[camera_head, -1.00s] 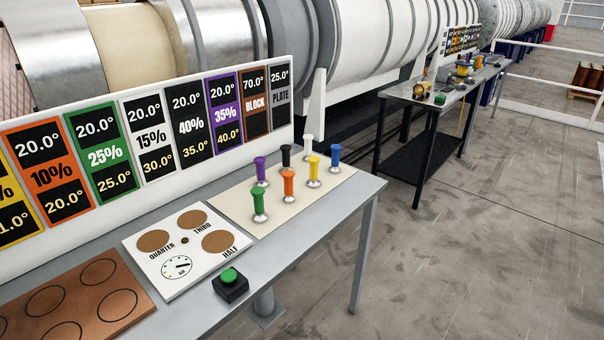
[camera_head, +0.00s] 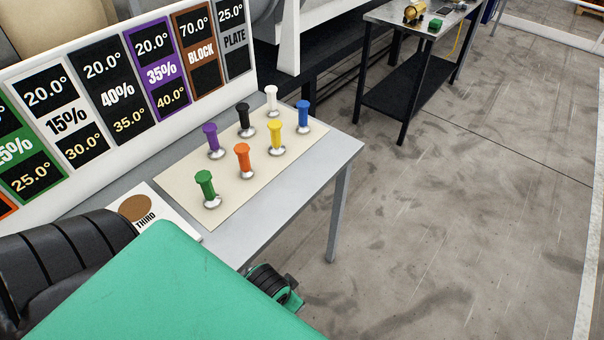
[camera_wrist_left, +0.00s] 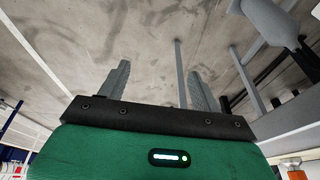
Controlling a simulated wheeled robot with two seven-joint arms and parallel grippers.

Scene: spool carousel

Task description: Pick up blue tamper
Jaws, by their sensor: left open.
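The blue tamper (camera_head: 303,115) stands upright on the cream mat (camera_head: 188,185), at its far right corner, in the head view. My left arm comes in at the lower left of the head view; its gripper fingers are not clear there. In the left wrist view my left gripper (camera_wrist_left: 158,88) is open, with two grey fingers apart and nothing between them. Floor and a table leg show beyond the fingers. The blue tamper cannot be made out in the wrist view. My right gripper is not in view.
White (camera_head: 271,99), black (camera_head: 244,120), yellow (camera_head: 276,137), purple (camera_head: 212,141), orange (camera_head: 243,160) and green (camera_head: 207,189) tampers stand near the blue one. A sign board (camera_head: 130,90) rises behind. The table's right edge is clear, with open floor beyond.

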